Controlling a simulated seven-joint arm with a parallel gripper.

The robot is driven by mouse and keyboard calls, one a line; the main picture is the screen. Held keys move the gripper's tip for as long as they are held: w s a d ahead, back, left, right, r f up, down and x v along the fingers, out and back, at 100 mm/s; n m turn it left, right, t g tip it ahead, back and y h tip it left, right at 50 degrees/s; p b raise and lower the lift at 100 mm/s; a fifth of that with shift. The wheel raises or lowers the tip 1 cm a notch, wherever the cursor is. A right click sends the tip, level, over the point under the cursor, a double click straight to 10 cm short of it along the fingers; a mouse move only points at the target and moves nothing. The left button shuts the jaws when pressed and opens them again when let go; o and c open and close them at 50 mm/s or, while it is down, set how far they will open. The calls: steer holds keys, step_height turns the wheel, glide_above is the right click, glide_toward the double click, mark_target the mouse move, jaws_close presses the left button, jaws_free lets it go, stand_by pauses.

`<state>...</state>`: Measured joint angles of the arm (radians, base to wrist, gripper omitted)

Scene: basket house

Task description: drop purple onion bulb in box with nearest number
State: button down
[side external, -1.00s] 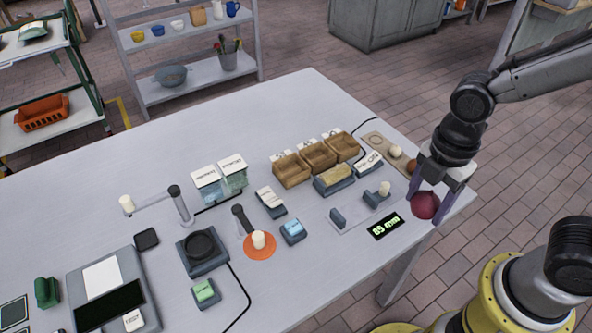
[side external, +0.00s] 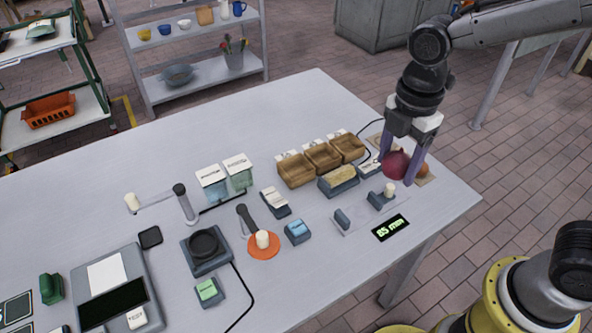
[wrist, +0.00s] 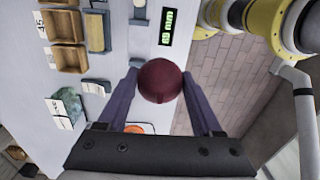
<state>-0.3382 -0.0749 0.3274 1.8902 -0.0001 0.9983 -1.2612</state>
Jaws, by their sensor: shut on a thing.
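The purple onion bulb (side external: 396,165) is dark red-purple and round. My gripper (side external: 397,170) is shut on it and holds it above the right end of the table, near the back-right tray. In the wrist view the bulb (wrist: 160,81) sits between the two purple fingers of my gripper (wrist: 160,76). Three open wooden boxes stand in a row left of my gripper: left box (side external: 296,170), middle box (side external: 323,157) and right box (side external: 348,146). Each has a white card at its back; the numbers are too small to read surely. The green display (side external: 390,227) appears to read 85 mm.
A measuring fixture with two blocks (side external: 342,219) stands in front of the boxes. A brown block on a grey base (side external: 338,180) and a labelled tray (side external: 370,167) lie between. The left table holds a scale (side external: 205,249) and other devices.

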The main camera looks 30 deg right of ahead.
steer(key=w+a+r, duration=0.1)
steer(key=w+a, duration=0.1)
steer(key=w, duration=0.6)
steer(key=w+a+r, duration=0.1)
steer(key=w+a, duration=0.1)
steer(key=w, duration=0.6)
steer(key=w+f, duration=0.3)
steer(key=f, duration=0.3)
steer(key=w+f, duration=0.4)
steer(key=f, duration=0.3)
steer(key=shift+w+a+f, duration=0.25)
steer(key=shift+w+a, duration=0.05)
jaws_free()
